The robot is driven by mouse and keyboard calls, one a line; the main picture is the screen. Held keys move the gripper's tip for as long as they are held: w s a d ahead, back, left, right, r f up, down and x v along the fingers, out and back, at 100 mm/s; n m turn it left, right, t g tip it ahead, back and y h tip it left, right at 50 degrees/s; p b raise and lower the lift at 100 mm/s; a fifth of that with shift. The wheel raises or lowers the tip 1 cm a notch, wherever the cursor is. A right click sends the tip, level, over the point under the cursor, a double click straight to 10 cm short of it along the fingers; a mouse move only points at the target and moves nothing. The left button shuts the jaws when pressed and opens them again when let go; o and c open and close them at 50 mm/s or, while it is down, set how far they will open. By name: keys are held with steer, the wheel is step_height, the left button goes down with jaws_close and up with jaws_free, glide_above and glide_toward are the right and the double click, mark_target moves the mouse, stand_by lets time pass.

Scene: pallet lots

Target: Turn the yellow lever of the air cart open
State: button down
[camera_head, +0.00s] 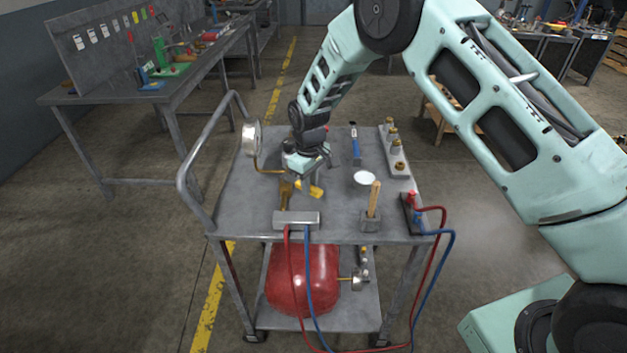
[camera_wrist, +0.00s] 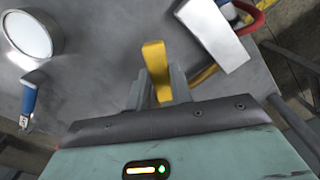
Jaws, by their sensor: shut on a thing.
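The grey air cart (camera_head: 245,205) stands in front of me. Its yellow lever (camera_head: 315,191) is near the front middle of the top, just behind a silver manifold block (camera_head: 297,219). My gripper (camera_head: 303,180) comes down on the lever from above. In the wrist view, the lever (camera_wrist: 154,57) stands between the two fingers of my gripper (camera_wrist: 158,82), which are shut on it. Its free end sticks out past them. The lever's pivot is mostly hidden by my gripper.
A gauge (camera_head: 251,140) stands at the cart's left, beside the handle. A white dish (camera_head: 364,178), a wooden-handled tool (camera_head: 374,198) and a fitting block (camera_head: 396,152) are on the right. Red and blue hoses (camera_head: 440,232) hang at the front. A red tank (camera_head: 300,280) sits below.

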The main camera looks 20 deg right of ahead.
steer(key=s+a+m, duration=0.1)
steer(key=a+m, duration=0.1)
steer(key=shift+s+m+b, duration=0.1)
steer(key=shift+m+b, duration=0.2)
steer(key=shift+m, duration=0.1)
steer(key=a+m, duration=0.2)
steer(key=shift+s+m, duration=0.25)
steer(key=shift+m, duration=0.15)
steer(key=shift+a+m+b, duration=0.4)
steer(key=shift+a+m, duration=0.55)
steer(key=shift+m, duration=0.25)
steer(key=shift+w+a+m, duration=0.2)
steer(key=shift+a+m, duration=0.9)
steer(key=shift+m, duration=0.4)
steer(key=c, duration=1.2)
jaws_free()
steer(key=shift+a, duration=0.1)
steer(key=shift+c, duration=0.2)
step_height(320, 180, up, 18)
steer(key=b, duration=0.2)
steer(key=shift+f+b, duration=0.25)
steer(key=shift+b, duration=0.1)
